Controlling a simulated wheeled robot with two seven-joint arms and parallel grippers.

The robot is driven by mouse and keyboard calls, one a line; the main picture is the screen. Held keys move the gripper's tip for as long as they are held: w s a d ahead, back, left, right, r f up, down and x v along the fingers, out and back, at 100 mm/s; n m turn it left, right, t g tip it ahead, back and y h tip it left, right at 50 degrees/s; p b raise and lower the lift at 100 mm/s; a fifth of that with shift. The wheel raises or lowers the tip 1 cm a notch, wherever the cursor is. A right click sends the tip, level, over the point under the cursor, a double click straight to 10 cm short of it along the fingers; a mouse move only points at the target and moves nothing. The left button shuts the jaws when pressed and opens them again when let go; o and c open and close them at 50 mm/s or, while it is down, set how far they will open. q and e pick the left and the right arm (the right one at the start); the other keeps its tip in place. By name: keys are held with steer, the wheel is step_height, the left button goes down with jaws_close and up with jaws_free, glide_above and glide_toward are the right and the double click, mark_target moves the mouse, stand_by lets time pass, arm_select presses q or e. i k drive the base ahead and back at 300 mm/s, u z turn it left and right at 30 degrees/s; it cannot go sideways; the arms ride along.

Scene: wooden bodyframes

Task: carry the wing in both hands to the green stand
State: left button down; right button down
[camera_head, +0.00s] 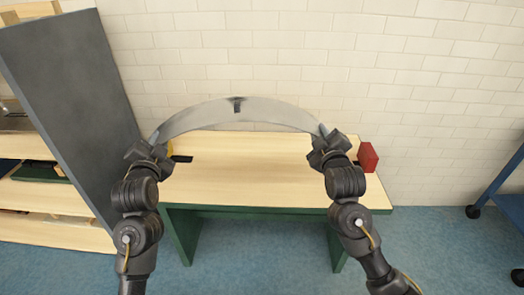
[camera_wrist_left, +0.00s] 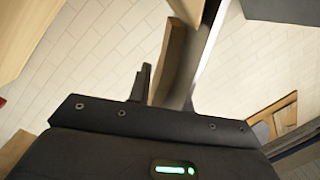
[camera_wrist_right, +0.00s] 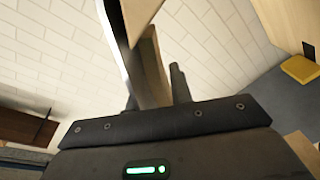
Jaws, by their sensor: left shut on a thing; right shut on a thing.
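The wing (camera_head: 275,111) is a grey curved arch with a small dark piece at its crown. My left gripper (camera_head: 152,143) is shut on its left end and my right gripper (camera_head: 325,140) is shut on its right end. The wing appears held up in front of the white wall, over the back of the table; its exact height is hard to tell. It also shows between the fingers in the left wrist view (camera_wrist_left: 207,50) and the right wrist view (camera_wrist_right: 122,45). The only green-framed stand I see is the table (camera_head: 245,180) with a light wood top and green legs.
A red block (camera_head: 368,157) sits at the table's right end. A small yellow and black item lies near my left gripper. A tall grey panel (camera_head: 72,95) and wooden shelves (camera_head: 45,197) stand left. A blue cart (camera_head: 508,190) stands right. The tabletop's middle is clear.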

mark_target(264, 163)
steer(key=i, duration=0.85)
steer(key=z, duration=0.25)
